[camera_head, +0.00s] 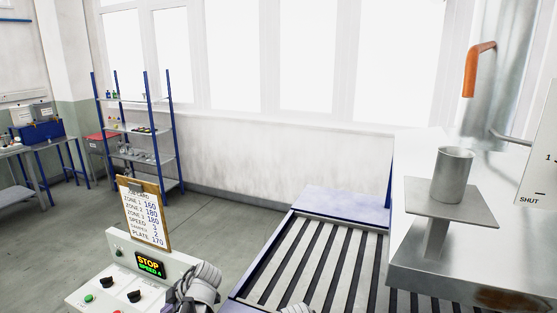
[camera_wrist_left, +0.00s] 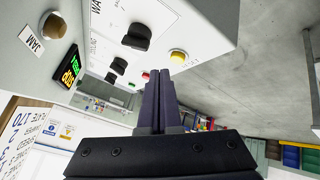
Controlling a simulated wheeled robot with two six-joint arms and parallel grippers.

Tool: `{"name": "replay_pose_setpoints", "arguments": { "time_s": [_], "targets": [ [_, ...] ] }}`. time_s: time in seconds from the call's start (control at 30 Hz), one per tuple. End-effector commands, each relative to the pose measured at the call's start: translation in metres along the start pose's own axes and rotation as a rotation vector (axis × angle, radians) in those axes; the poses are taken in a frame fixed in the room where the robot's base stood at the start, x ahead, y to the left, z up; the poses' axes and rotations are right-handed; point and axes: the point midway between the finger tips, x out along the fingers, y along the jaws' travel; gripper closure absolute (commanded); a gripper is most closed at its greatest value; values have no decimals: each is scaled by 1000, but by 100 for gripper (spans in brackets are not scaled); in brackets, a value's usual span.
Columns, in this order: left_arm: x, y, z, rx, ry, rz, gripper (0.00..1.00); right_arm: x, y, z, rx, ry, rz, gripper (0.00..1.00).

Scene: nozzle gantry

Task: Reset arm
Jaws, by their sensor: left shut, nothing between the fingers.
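My left gripper (camera_wrist_left: 160,78) is shut and empty in the left wrist view, its dark fingers together in front of a control panel. In the head view, part of my left arm shows at the bottom, beside the control box (camera_head: 92,285). The box has knobs, buttons and a display (camera_head: 150,264) reading STOP and SPEED 4. In the wrist view the panel shows black knobs (camera_wrist_left: 137,36), a yellow button (camera_wrist_left: 178,57) and the display (camera_wrist_left: 68,67). My right gripper is not in view; a small grey piece at the bottom edge is too cut off to identify.
A clipboard (camera_head: 144,212) with settings stands behind the control box. A slatted conveyor (camera_head: 315,262) runs beside it. At right, a metal cup (camera_head: 453,172) stands on a plate (camera_head: 480,209), below an orange handle (camera_head: 478,68). A blue shelf (camera_head: 175,130) stands behind; the floor before it is clear.

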Motion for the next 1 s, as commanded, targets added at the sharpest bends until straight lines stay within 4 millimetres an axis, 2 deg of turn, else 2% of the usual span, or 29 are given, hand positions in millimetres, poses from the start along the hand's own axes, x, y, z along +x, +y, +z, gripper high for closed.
{"name": "replay_pose_setpoints", "arguments": {
  "time_s": [0.27, 0.37, 0.7, 0.9, 1.0],
  "targets": [
    [-18, -34, 40, 351, -106, -21, 100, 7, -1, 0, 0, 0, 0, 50],
    [-28, -53, 61, 544, -165, -20, 100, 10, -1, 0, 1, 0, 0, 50],
    [-81, -152, 142, 1486, -468, 112, 100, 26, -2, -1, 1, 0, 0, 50],
    [-108, -200, 169, 1925, -607, 258, 100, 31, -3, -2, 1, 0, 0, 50],
    [-116, -214, 176, 2059, -648, 318, 100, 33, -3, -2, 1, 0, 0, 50]
  ]
}}
